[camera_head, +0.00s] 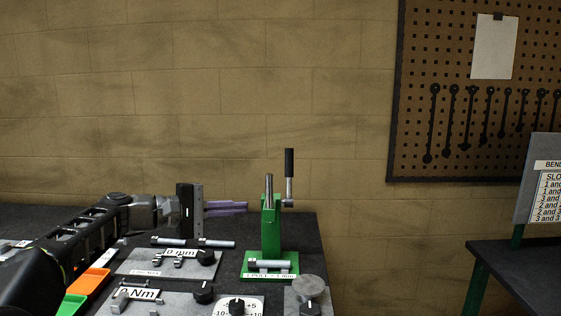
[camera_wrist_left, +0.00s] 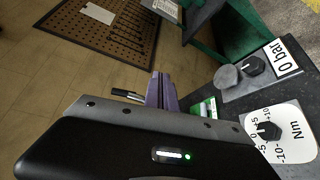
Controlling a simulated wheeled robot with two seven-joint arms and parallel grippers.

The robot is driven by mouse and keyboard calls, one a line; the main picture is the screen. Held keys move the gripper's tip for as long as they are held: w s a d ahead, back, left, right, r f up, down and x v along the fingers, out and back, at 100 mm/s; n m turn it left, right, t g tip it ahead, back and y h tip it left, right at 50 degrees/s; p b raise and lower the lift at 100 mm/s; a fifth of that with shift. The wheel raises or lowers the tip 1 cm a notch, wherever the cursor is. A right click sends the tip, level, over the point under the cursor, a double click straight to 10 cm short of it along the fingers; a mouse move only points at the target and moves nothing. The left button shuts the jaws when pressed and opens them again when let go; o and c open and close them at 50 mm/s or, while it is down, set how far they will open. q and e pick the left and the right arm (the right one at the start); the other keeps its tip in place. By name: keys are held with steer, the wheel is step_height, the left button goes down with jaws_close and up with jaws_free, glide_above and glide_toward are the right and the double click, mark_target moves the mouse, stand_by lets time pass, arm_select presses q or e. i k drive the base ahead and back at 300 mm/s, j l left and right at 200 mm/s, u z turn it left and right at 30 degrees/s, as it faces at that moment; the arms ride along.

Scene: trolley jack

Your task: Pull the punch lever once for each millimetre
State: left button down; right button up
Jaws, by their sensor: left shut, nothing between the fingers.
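The green punch press (camera_head: 271,232) stands at the back right of the dark bench, with a label at its foot that seems to read "1 PULL = 1 mm". Its punch lever (camera_head: 289,164) has a black grip and stands upright on the press's right side. The lever's grip also shows in the left wrist view (camera_wrist_left: 127,93), beside the fingers. My left gripper (camera_head: 246,206) is shut and empty, its purple fingers pointing right, left of the press and apart from the lever. The fingers show together in the left wrist view (camera_wrist_left: 160,92). My right gripper is not in view.
Grey panels with knobs and dial labels, such as the Nm dial (camera_head: 237,306), fill the bench front. Orange (camera_head: 94,282) and green trays lie left. A partly cut-off sign (camera_head: 545,180) stands on another table at right. A pegboard (camera_head: 480,90) hangs behind.

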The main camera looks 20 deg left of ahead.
mark_target(289, 152)
steer(key=i+j, duration=0.2)
steer(key=i, duration=0.3)
steer(key=i+j, duration=0.2)
steer(key=i, duration=0.3)
